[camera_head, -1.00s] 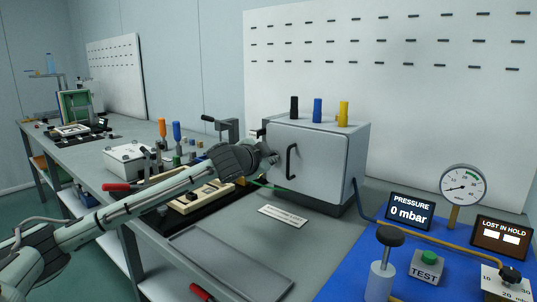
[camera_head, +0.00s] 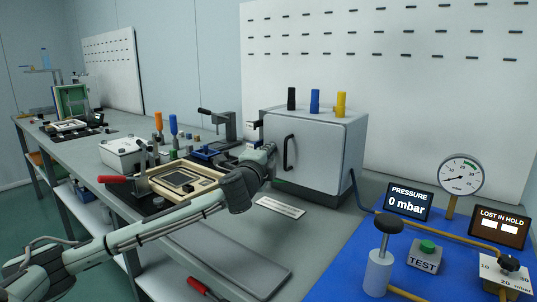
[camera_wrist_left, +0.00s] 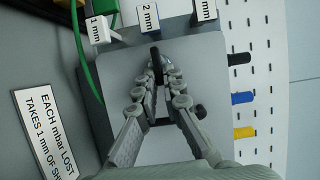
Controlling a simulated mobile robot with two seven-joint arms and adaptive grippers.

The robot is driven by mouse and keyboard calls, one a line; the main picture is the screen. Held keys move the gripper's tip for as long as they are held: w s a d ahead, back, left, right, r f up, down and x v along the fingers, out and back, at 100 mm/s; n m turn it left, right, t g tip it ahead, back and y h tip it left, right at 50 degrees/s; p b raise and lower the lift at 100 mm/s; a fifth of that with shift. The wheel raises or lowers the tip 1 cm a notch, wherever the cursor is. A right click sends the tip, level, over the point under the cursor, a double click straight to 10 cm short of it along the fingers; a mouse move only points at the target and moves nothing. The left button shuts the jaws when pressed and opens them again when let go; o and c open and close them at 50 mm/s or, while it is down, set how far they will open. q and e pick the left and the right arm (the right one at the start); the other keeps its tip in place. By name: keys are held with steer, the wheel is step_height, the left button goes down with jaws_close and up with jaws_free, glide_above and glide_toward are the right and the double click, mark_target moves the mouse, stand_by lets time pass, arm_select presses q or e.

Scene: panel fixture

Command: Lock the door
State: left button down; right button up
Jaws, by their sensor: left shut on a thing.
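The grey cabinet's door (camera_head: 325,155) faces me and looks closed, with a dark vertical handle (camera_head: 289,153) on its left part. My left gripper (camera_head: 270,150) is at the door's left edge, left of the handle. In the left wrist view the fingers (camera_wrist_left: 156,62) are shut on a small dark latch piece (camera_wrist_left: 155,52) near that edge. The fingers cover most of it, so its exact position cannot be told. The handle also shows in the wrist view (camera_wrist_left: 165,122), behind the fingers. My right gripper is not in view.
Tags marked in mm (camera_wrist_left: 150,18) hang beside the door's left edge. A white sign (camera_head: 280,207) lies before the cabinet. Black, blue and yellow pegs (camera_head: 315,101) stand on top. A blue panel with gauge (camera_head: 462,175) and TEST button (camera_head: 427,247) is at right.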

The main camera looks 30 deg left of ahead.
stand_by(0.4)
arm_select(q)
steer(key=c, duration=1.7)
jaws_free()
steer(key=v, duration=1.2)
steer(key=shift+f, duration=0.1)
